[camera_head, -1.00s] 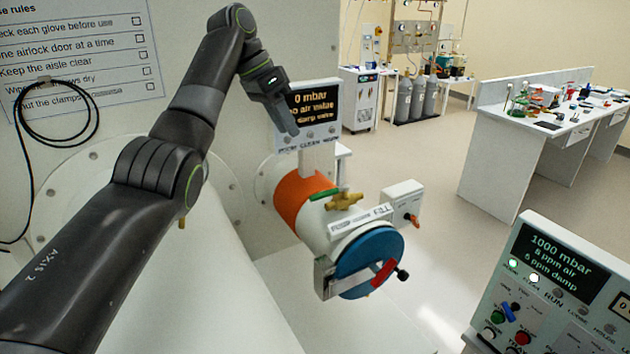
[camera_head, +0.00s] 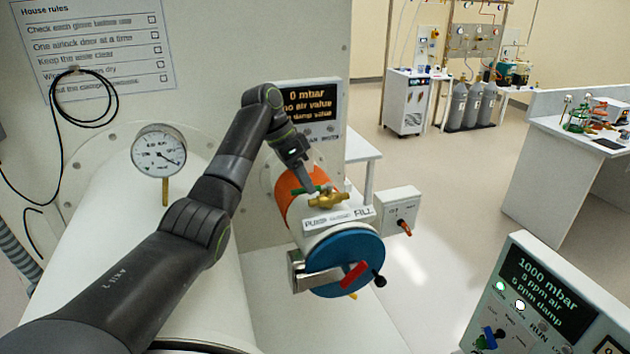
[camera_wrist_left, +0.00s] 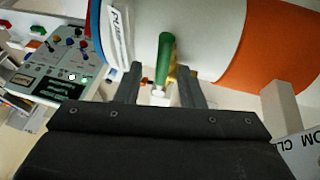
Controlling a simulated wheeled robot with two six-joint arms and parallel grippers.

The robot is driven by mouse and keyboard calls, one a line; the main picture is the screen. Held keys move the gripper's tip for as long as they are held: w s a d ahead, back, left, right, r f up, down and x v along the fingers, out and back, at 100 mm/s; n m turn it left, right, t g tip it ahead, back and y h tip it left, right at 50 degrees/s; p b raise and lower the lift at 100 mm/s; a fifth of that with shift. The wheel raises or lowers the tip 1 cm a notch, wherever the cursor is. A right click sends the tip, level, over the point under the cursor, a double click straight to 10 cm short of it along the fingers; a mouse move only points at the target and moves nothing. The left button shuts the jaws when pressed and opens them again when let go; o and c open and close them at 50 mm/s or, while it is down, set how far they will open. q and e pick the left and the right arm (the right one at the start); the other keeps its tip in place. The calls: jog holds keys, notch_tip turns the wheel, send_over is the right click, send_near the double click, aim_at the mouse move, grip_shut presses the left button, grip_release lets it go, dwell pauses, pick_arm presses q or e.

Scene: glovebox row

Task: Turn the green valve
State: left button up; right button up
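The green valve handle (camera_head: 300,191) sits on a brass valve body (camera_head: 328,199) on top of the small white cylinder with an orange band. My left gripper (camera_head: 306,180) points down at the handle from above and hides part of it. In the left wrist view the green handle (camera_wrist_left: 166,52) stands between my two fingers (camera_wrist_left: 160,88), with a gap on each side. The fingers are open and do not visibly grip it. Brass shows behind the handle. My right gripper is in neither view.
The cylinder has a blue round door (camera_head: 346,262) with a red handle. A small box (camera_head: 398,212) with an orange lever stands beside it. A pressure gauge (camera_head: 158,151) is at left. A dark display (camera_head: 308,110) is behind. A control panel (camera_head: 540,300) is at lower right.

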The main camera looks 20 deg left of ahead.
pick_arm(q)
jog(key=shift+w+a+f, duration=0.1)
jog(key=shift+a+f, duration=0.1)
jog(key=shift+r, duration=0.1)
grip_shut()
jog(key=shift+d, duration=0.15)
